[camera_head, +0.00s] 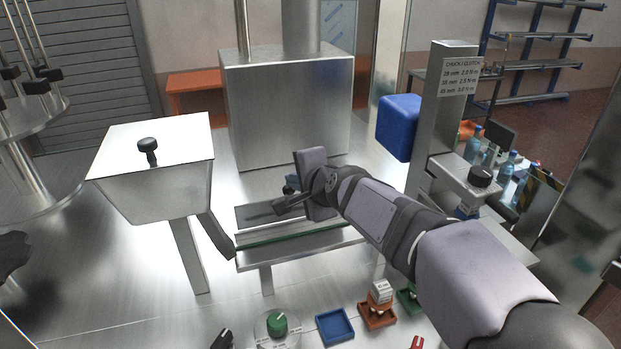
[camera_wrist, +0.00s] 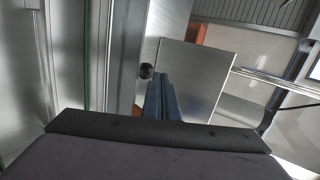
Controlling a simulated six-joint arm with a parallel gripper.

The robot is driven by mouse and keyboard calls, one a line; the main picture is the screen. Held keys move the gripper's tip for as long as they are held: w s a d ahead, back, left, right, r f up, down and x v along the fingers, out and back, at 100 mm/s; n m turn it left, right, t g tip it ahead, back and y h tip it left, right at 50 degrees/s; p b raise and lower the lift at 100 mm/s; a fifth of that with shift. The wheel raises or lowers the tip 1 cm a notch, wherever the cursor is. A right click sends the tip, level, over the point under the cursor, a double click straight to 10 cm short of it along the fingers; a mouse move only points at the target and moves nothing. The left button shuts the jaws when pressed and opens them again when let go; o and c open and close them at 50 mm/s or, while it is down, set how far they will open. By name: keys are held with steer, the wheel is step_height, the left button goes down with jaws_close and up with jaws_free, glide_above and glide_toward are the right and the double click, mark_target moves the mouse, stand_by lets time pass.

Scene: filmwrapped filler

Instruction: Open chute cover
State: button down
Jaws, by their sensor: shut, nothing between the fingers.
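The chute cover appears to be the flat pale lid (camera_head: 160,133) with a black knob (camera_head: 148,148) on top of the metal hopper (camera_head: 160,190) at the left in the head view. The lid lies flat on the hopper's rim. A sloping chute (camera_head: 216,235) comes out low on the hopper's right side. My gripper (camera_head: 278,206) is to the right of the hopper, lower than the lid, above the conveyor, pointing left. It is apart from the knob. In the wrist view its fingers (camera_wrist: 160,96) are together and empty, in front of a metal panel (camera_wrist: 200,75).
A conveyor (camera_head: 290,238) with a green edge runs beneath my gripper. A large metal box (camera_head: 290,110) stands behind it. A post with a sign (camera_head: 445,120) and a blue block (camera_head: 398,125) are at the right. Small trays (camera_head: 335,326) and a green knob (camera_head: 277,322) are in front.

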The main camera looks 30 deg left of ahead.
steer(key=r+b+v, duration=0.1)
steer(key=b+v, duration=0.1)
steer(key=v, duration=1)
steer(key=shift+w+a+r, duration=0.15)
steer(key=shift+w+r, duration=0.1)
steer(key=shift+r, duration=0.25)
steer(key=s+d+f+n+g+h, duration=0.2)
steer(key=s+d+f+n, duration=0.2)
steer(key=d+f, duration=0.3)
steer(key=s+d+f+n+g+h, duration=0.2)
steer(key=s+d+f+n+h, duration=0.1)
steer(key=f, duration=0.9)
steer(key=s+d+f+n+g+h, duration=0.1)
steer(key=s+d+f+n+h, duration=0.1)
steer(key=s+d+f+n, duration=0.2)
steer(key=shift+s+d+f+n+g+h, duration=0.2)
steer(key=shift+d+f+n, duration=0.6)
steer(key=shift+d+f, duration=0.85)
steer(key=shift+s+d+f+n+g+h, duration=0.2)
steer(key=shift+d+f+n, duration=0.6)
steer(key=shift+d+f, duration=0.8)
steer(key=s+d+f+m+g, duration=0.1)
steer(key=s+d+f+m, duration=0.1)
steer(key=d, duration=0.7)
steer(key=s+d+f+m+h, duration=0.1)
steer(key=s+d+f+m, duration=0.1)
steer(key=d, duration=0.8)
steer(key=shift+s+f+m+g+h, duration=0.3)
steer(key=shift+s+f+m+g, duration=0.15)
steer(key=shift+m, duration=0.75)
